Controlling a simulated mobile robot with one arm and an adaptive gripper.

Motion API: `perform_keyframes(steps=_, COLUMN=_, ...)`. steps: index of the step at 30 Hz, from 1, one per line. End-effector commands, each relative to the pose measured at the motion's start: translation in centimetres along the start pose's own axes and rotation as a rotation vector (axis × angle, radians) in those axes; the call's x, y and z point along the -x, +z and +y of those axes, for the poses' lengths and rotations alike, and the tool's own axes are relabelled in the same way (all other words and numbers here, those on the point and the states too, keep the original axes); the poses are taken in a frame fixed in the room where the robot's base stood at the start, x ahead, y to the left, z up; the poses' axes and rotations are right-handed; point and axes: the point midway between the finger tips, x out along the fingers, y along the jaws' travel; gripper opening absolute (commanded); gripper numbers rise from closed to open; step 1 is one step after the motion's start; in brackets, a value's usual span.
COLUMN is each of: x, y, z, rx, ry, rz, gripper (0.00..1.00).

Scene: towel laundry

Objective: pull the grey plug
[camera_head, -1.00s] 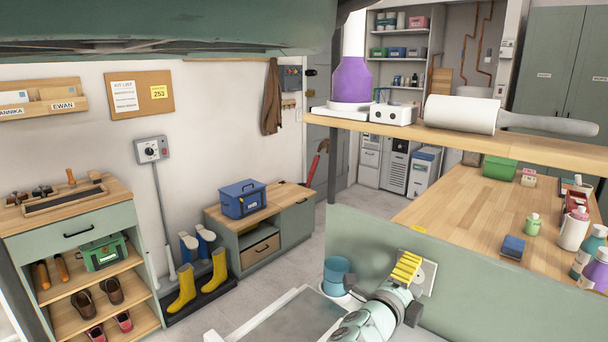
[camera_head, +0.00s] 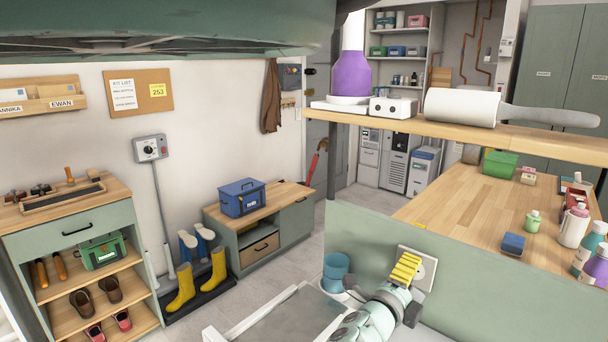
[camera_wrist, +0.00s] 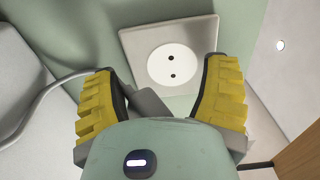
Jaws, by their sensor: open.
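My gripper (camera_wrist: 160,105) has two yellow ribbed fingers, spread apart in front of a wall socket. The socket (camera_wrist: 171,66) is a pale square plate with a round white face and two dark holes; nothing is plugged into its visible face. A grey block (camera_wrist: 149,104), apparently the grey plug, shows between the fingers, nearer the left one; its lower part is hidden behind my gripper's housing. A grey cable (camera_wrist: 42,98) curves in from the left and passes behind the left finger. In the head view my gripper (camera_head: 405,267) covers part of the socket plate (camera_head: 428,268).
The socket is on a green panel (camera_head: 480,275) below a wooden worktop (camera_head: 465,205) with bottles at the right. A wooden shelf (camera_head: 480,135) with a lint roller (camera_head: 462,110) is above. A blue bucket (camera_head: 335,270) stands left of my arm.

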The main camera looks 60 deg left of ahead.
Motion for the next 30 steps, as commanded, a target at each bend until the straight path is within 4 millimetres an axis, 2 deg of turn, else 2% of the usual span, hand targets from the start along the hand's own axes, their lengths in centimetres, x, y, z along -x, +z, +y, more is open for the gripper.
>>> perform_keyframes(steps=30, x=0.1, y=0.1, z=1.4, rx=0.000, ry=-0.001, rz=-0.002, gripper=0.73)
